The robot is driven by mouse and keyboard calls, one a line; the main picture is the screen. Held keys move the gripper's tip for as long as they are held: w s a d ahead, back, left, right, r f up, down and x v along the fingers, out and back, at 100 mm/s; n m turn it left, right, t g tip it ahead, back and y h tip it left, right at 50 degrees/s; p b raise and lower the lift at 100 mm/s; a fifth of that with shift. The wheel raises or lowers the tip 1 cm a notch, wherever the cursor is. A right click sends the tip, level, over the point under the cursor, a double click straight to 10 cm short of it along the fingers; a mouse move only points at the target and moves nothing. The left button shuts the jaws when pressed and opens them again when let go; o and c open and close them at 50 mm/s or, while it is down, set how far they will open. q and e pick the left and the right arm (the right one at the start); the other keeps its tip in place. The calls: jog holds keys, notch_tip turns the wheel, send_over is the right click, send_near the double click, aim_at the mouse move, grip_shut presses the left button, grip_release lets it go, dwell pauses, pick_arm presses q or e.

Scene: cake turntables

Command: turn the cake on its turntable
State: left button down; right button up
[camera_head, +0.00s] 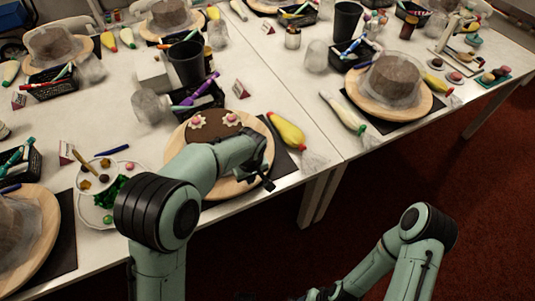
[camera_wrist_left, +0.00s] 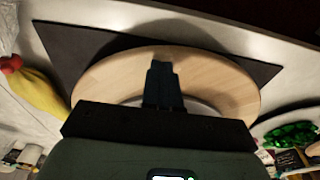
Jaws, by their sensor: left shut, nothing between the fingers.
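The cake (camera_head: 226,126) has a brown top with pink and white decorations. It sits on the round pale wooden turntable (camera_head: 256,187), which also shows in the left wrist view (camera_wrist_left: 105,75). My left arm hides part of the cake and turntable in the head view. My left gripper (camera_head: 268,184) is over the right front part of the turntable, beside the cake. In the left wrist view its fingers (camera_wrist_left: 162,72) are together and empty over the wood; I cannot tell whether they touch it. My right arm shows at lower right, but its gripper is not visible.
A yellow piping bag (camera_head: 287,131) lies right of the turntable. A plate of sweets (camera_head: 96,212) is at left. A black basket (camera_head: 199,101) and dark cup (camera_head: 186,64) stand behind. A covered cake (camera_head: 394,80) is on another turntable. The table edge is close in front.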

aim_at(234, 190)
pick_arm(q)
jog(key=shift+f, duration=0.4)
jog(key=shift+r, duration=0.1)
jog(key=shift+s+a, duration=0.1)
jog(key=shift+s+a+b, duration=0.7)
jog(key=shift+s+a, duration=0.15)
jog(key=shift+a, duration=0.1)
jog(key=shift+a, duration=0.15)
jog(key=shift+s+a+b, duration=0.3)
jog(key=shift+s+a, duration=0.45)
jog(key=shift+a, duration=0.35)
